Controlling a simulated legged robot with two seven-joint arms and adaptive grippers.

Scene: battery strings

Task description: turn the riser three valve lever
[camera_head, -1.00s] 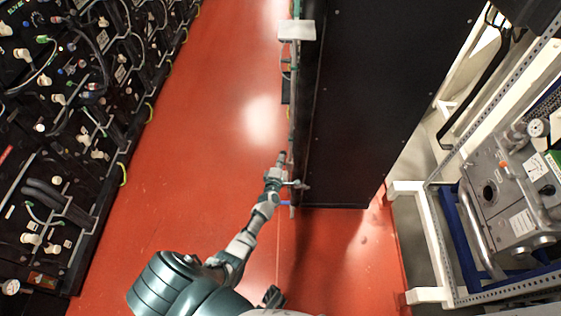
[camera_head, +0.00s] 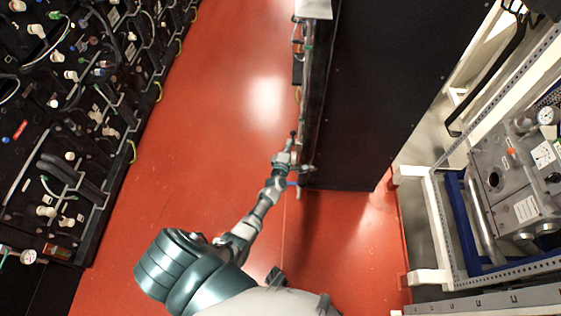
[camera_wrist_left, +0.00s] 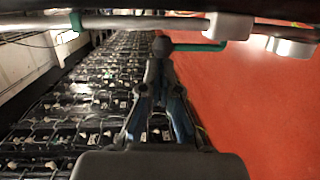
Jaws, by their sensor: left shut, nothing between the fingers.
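My left gripper (camera_head: 286,150) is at the left face of the tall black cabinet (camera_head: 350,95) in the head view. In the left wrist view its two fingers (camera_wrist_left: 160,66) meet at the tips, shut with nothing between them. Just beyond the tips is a dark round knob (camera_wrist_left: 162,45). A teal lever (camera_wrist_left: 202,47) runs from it to a grey fitting (camera_wrist_left: 229,27) on a horizontal pipe (camera_wrist_left: 130,22). Whether the tips touch the knob I cannot tell. A small blue handle (camera_head: 292,184) shows by the cabinet's near corner. No riser numbers are readable. My right gripper is not in view.
Racks of black battery cells (camera_head: 75,110) with cables line the left side. The red floor (camera_head: 190,150) between racks and cabinet is clear. At the right stand a white frame (camera_head: 436,225) and a grey metal unit (camera_head: 515,180).

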